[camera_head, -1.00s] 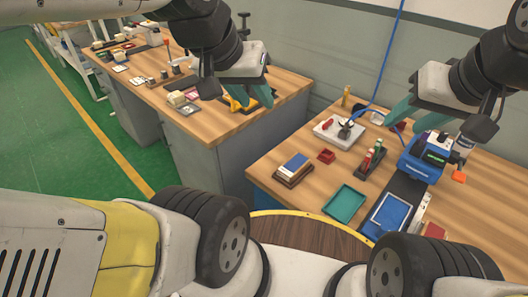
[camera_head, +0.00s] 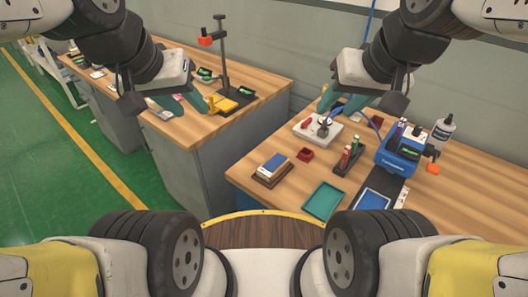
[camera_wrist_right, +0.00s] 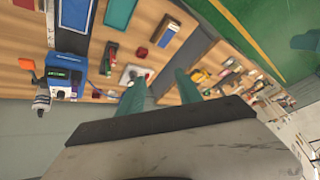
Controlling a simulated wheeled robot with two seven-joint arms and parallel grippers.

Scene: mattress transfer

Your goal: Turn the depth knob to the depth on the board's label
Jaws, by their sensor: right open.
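The pictures do not single out the depth knob. An orange knob-like part (camera_head: 433,169) sits by the blue device (camera_head: 400,150), which has a green display, on the right bench. Another orange-red part (camera_head: 205,41) is on a black stand (camera_head: 223,65) on the left bench. No depth label can be read. My left gripper (camera_head: 182,104) has green fingers spread apart, empty, over the left bench. My right gripper (camera_head: 345,102) is open and empty above the back of the right bench, near the white plate (camera_head: 309,133); its two fingers also show in the right wrist view (camera_wrist_right: 160,92).
The right bench holds a teal tray (camera_head: 324,201), a blue-topped block (camera_head: 273,166), a small red box (camera_head: 305,154), a rack of small bottles (camera_head: 347,158) and a grey bottle (camera_head: 442,131). A gap separates the benches. Green floor (camera_head: 60,180) is clear at left.

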